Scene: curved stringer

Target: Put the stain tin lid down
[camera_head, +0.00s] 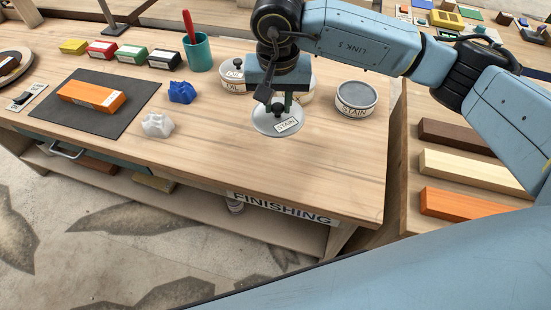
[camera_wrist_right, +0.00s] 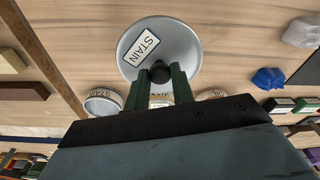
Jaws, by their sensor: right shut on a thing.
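The stain tin lid (camera_head: 264,122) is a round grey disc with a black knob and a "STAIN" label. My right gripper (camera_head: 279,106) points down and is shut on the knob. The lid is over the bench top near its front; I cannot tell whether it touches the wood. In the right wrist view the lid (camera_wrist_right: 185,55) shows beyond the fingers (camera_wrist_right: 160,74). The stain tin (camera_head: 356,98) stands without its lid to the right of the gripper; it also shows in the wrist view (camera_wrist_right: 103,103). My left gripper is out of view.
The lidded oil tin (camera_head: 232,84) and a partly hidden tin (camera_head: 309,92) stand behind the gripper. Blue (camera_head: 182,92) and white (camera_head: 157,125) crumpled cloths lie left. A teal cup (camera_head: 197,52) stands behind. Bench top is clear in front and right of the lid.

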